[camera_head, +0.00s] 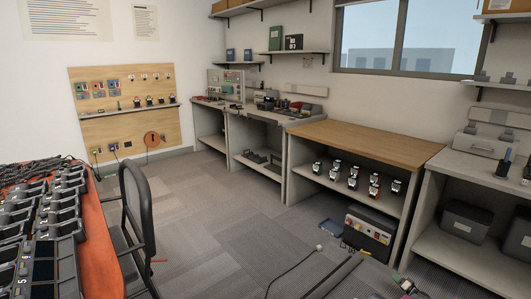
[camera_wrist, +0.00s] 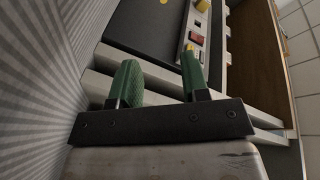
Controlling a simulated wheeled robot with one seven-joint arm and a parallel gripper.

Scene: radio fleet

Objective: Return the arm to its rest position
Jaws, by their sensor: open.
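My gripper (camera_wrist: 159,82) shows in the wrist view with its two green fingertips well apart. Nothing is between the fingers. Beyond them is a dark box with a light panel (camera_wrist: 196,38) that carries a red switch and yellow knobs. I cannot tell whether the fingers touch it. I cannot make out the gripper for certain in the head view, so the arm's overall pose is unclear.
A wood-topped bench (camera_head: 370,137) stands at the right, with several small devices on its shelf and a black unit (camera_head: 369,237) below. A chair (camera_head: 138,215) stands beside the orange table (camera_head: 98,240) at left. Open carpet (camera_head: 220,215) lies between.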

